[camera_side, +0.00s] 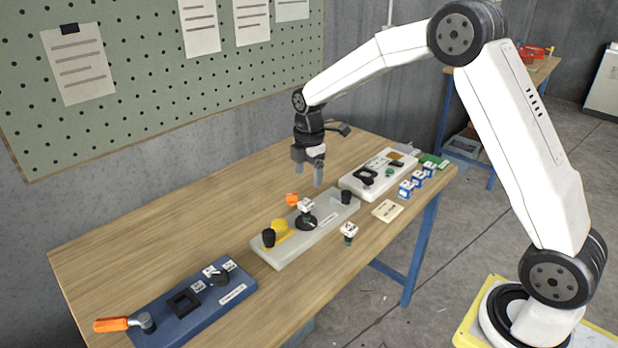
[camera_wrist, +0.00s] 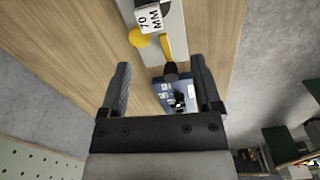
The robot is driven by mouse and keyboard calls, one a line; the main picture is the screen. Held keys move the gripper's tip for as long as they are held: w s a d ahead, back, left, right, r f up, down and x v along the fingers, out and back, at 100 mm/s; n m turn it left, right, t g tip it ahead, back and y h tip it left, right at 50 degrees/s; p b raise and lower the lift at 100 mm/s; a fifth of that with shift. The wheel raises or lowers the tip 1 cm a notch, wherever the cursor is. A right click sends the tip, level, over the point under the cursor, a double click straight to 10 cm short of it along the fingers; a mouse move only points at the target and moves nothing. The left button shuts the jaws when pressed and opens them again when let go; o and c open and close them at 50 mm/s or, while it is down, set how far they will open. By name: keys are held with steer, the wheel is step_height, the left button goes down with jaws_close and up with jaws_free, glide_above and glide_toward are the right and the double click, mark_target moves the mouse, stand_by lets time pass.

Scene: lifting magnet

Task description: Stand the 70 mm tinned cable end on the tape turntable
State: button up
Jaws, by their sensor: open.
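The 70 mm cable end shows in the wrist view as a white block tag (camera_wrist: 148,18) marked "70 MM". In the side view its white tag (camera_side: 306,204) stands about upright on a round black disc (camera_side: 306,222), which looks like the turntable, on the long pale grey board (camera_side: 318,230). Its lower part is mostly hidden. My gripper (camera_side: 310,174) is open and empty, above and behind the tag, apart from it. In the wrist view the open fingers (camera_wrist: 160,66) have nothing between them but the view of the boards below.
Black posts (camera_side: 268,237) and a yellow disc (camera_side: 280,225) share the grey board. Another tagged piece (camera_side: 349,231) stands on the table in front. A blue board (camera_side: 190,308) is at left; a white fixture (camera_side: 378,176) and blue-white blocks (camera_side: 406,188) are at right.

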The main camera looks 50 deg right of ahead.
steer(key=s+a+f+m+t, duration=0.1)
steer(key=s+a+m, duration=0.1)
steer(key=s+m, duration=0.6)
steer(key=s+a+f+m+t, duration=0.1)
steer(key=s+a+m, duration=0.2)
steer(key=s+m, duration=0.5)
steer(key=s, duration=0.6)
steer(key=shift+a+m, duration=0.15)
steer(key=shift+m, duration=0.15)
